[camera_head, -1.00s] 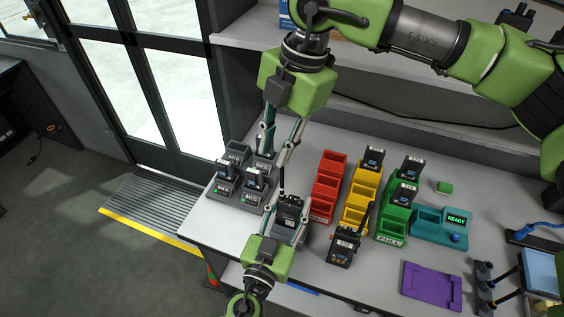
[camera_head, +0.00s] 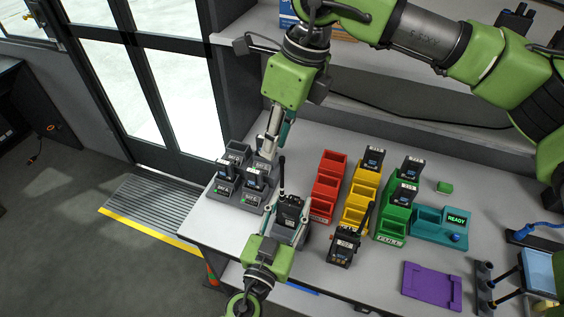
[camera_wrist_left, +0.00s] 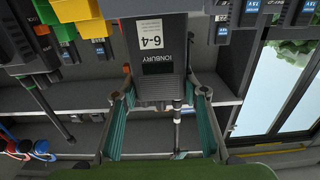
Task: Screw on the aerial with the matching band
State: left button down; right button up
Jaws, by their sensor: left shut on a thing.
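A black handheld radio (camera_head: 290,208) stands upright at the left front of the bench. My left gripper (camera_head: 288,216) is shut around its sides. In the left wrist view the radio (camera_wrist_left: 160,55) shows upside down, with a white label reading 6-4, between the fingers. A thin black aerial (camera_head: 282,178) stands up from the radio's top. Its band is too small to tell. My right gripper (camera_head: 274,150) is above, close to the aerial's tip. Its fingers look apart, seen partly edge-on, and I see nothing held in them.
Grey charger cradles (camera_head: 232,178) stand left of the radio. Red (camera_head: 328,185), yellow (camera_head: 356,212) and green (camera_head: 390,232) bins stand to the right. A teal READY station (camera_head: 425,224) and purple tray (camera_head: 432,284) lie further right.

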aim_at(280, 159)
jog(key=f+n, duration=0.1)
jog(key=n, duration=0.9)
jog(key=f+n+h, duration=0.1)
jog(key=f+n, duration=0.1)
jog(key=n, duration=0.9)
jog(key=f+n+h, duration=0.1)
jog(key=f+n, duration=0.1)
jog(key=n, duration=0.8)
jog(key=shift+w+d+f+n, duration=0.15)
jog(key=shift+d+f+n, duration=0.05)
jog(key=shift+d+n, duration=0.15)
jog(key=shift+s+d+f+n+h, duration=0.1)
jog(key=shift+s+f+n+h, duration=0.1)
jog(key=shift+f+n, duration=0.15)
jog(key=shift+s+d+f+n+h, duration=0.1)
jog(key=shift+f+n+h, duration=0.1)
jog(key=shift+f+n, duration=0.1)
jog(key=shift+w+f, duration=0.1)
jog(key=shift+f, duration=3.9)
